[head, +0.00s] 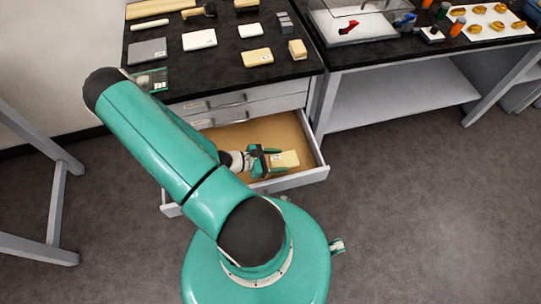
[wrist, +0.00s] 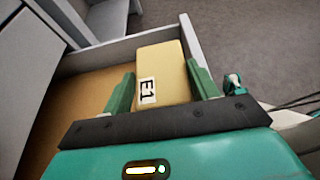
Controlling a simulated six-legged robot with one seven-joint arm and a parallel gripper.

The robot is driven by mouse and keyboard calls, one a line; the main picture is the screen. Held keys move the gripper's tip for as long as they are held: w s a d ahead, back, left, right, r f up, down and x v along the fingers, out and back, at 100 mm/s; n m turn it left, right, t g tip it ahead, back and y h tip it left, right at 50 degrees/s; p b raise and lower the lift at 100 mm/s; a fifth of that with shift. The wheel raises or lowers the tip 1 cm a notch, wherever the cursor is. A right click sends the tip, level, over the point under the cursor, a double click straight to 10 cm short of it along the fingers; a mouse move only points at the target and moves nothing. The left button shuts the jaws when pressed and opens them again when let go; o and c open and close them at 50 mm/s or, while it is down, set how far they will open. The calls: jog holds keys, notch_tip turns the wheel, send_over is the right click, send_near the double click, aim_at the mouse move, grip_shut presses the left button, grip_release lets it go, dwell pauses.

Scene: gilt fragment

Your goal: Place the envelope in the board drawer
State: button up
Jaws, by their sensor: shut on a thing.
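A pale yellow, thick block-like envelope with a white label reading "E1" (wrist: 165,68) is between the green fingers of my gripper (wrist: 162,76). My gripper is shut on it. In the head view my gripper (head: 268,161) and the envelope (head: 288,159) are over the right part of the open board drawer (head: 232,138). The drawer has a tan floor and grey walls, and it also shows in the wrist view (wrist: 85,92). The envelope's far end is close to a drawer wall. I cannot tell whether the envelope touches the drawer floor.
Above the drawer is a dark counter (head: 215,66) with several pale blocks and grey pieces on it. Another closed drawer front (head: 262,108) lies just above the open one. A second table with a clear case (head: 350,28) stands to the right. The floor (head: 420,210) at right is clear.

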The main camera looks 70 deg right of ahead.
jog(key=w+d+f, duration=0.1)
jog(key=f, duration=0.1)
jog(key=w+d+f, duration=0.1)
jog(key=d+f, duration=0.3)
jog(key=shift+w, duration=0.4)
jog(key=shift+w+d+f, duration=0.1)
jog(key=shift+d+f, duration=0.05)
jog(key=shift+f, duration=0.75)
jog(key=shift+w+d+f, duration=0.1)
jog(key=shift+f, duration=0.75)
jog(key=shift+f, duration=0.15)
jog(key=o, duration=1)
jog(key=shift+s, duration=0.1)
jog(key=shift+o, duration=0.2)
jog(key=shift+r, duration=0.2)
jog(key=v, duration=1.2)
